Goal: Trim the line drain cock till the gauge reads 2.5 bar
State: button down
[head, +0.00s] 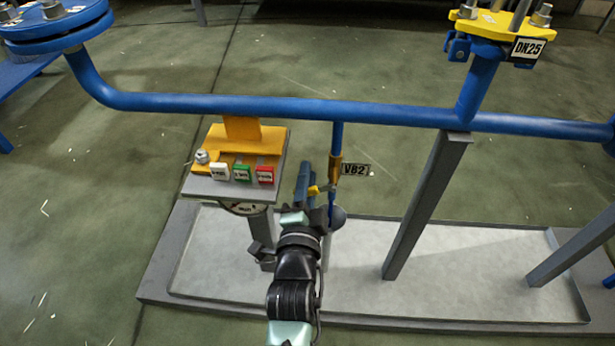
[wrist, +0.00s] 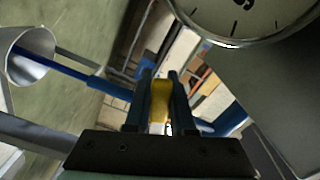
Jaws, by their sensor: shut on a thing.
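The line drain cock (head: 336,171) is a brass-coloured valve on a thin blue pipe hanging from the main blue line, beside a V82 tag (head: 356,170). Its yellow lever (wrist: 160,98) lies between the two dark fingers of my gripper (wrist: 160,82) in the wrist view. In the head view my gripper (head: 312,190) is at the left of the cock, shut on the lever. The round gauge (wrist: 243,14) is cut off at the top right of the wrist view. In the head view the panel mostly hides the gauge (head: 245,208). Its needle and reading cannot be made out.
A grey panel (head: 196,187) with white, green and red buttons stands left of my gripper. A funnel (wrist: 30,62) is below the cock's outlet. The main blue pipe (head: 290,107) crosses above. Grey posts (head: 425,205) stand in the tray (head: 480,270) at right.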

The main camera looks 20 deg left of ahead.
jog(key=shift+s+a+r+m+b, duration=0.15)
jog(key=shift+r+m+b, duration=0.2)
jog(key=shift+m, duration=0.75)
jog(key=c, duration=0.8)
grip_release()
jog(key=shift+r, duration=0.1)
jog(key=shift+o, duration=0.2)
jog(key=p+v, duration=0.6)
jog(key=v, duration=0.6)
jog(key=shift+s+p, duration=0.3)
jog(key=shift+s, duration=0.1)
